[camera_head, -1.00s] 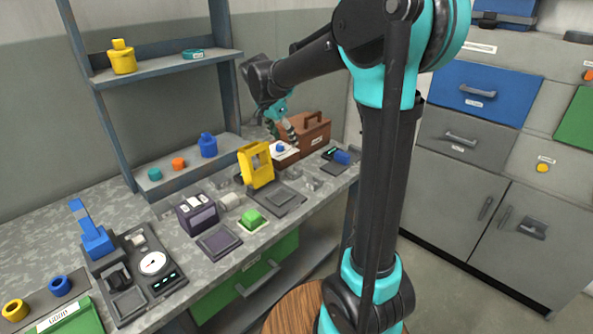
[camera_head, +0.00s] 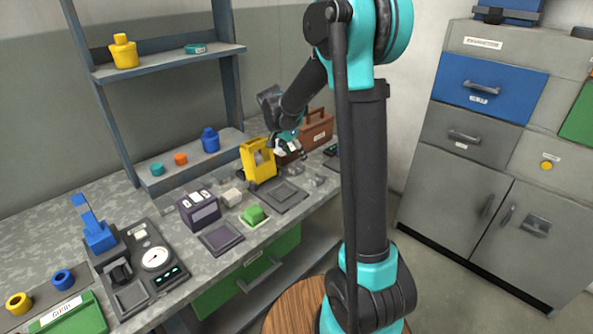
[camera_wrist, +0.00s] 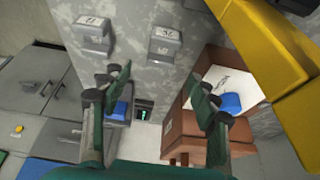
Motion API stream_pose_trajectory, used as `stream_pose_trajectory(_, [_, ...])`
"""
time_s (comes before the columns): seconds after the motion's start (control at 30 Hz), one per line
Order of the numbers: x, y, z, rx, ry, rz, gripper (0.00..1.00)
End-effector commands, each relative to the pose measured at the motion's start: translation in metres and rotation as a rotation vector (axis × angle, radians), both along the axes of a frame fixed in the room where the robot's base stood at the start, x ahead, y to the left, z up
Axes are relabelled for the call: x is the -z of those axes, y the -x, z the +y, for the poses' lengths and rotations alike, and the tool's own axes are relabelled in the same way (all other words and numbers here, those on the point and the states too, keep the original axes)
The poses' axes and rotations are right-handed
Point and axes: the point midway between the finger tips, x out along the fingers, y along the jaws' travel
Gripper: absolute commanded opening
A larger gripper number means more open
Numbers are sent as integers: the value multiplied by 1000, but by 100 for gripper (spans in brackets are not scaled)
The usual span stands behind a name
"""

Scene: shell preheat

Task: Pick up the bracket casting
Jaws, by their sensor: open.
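My gripper (camera_head: 288,146) is over the far right part of the workbench, beside the yellow frame (camera_head: 259,163) and in front of the brown box. In the wrist view my gripper (camera_wrist: 158,88) has its two fingers wide apart with nothing held between them. No part is plainly marked as the bracket casting. Two small grey labelled blocks lie on the bench in the wrist view, one grey block (camera_wrist: 92,33) at upper left and another grey block (camera_wrist: 165,42) at upper middle. I cannot tell whether either is the casting. A blue upright part (camera_head: 95,230) stands at the left.
The brown box (camera_head: 318,131) stands close by. A dark tray (camera_head: 284,195), a green block (camera_head: 254,214) and a purple-grey device (camera_head: 199,208) sit nearer. The yellow frame (camera_wrist: 275,45) crowds the wrist view's right side.

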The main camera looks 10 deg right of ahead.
Motion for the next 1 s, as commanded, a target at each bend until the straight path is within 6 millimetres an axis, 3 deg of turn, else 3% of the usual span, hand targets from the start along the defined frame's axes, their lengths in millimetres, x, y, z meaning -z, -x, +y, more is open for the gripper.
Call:
stream_pose_trajectory(0.3, [40,-10,-12,1,0,0,60])
stream_pose_trajectory(0.63, [45,-10,-14,0,0,0,60])
stream_pose_trajectory(1.0, [45,-10,-14,0,0,0,14])
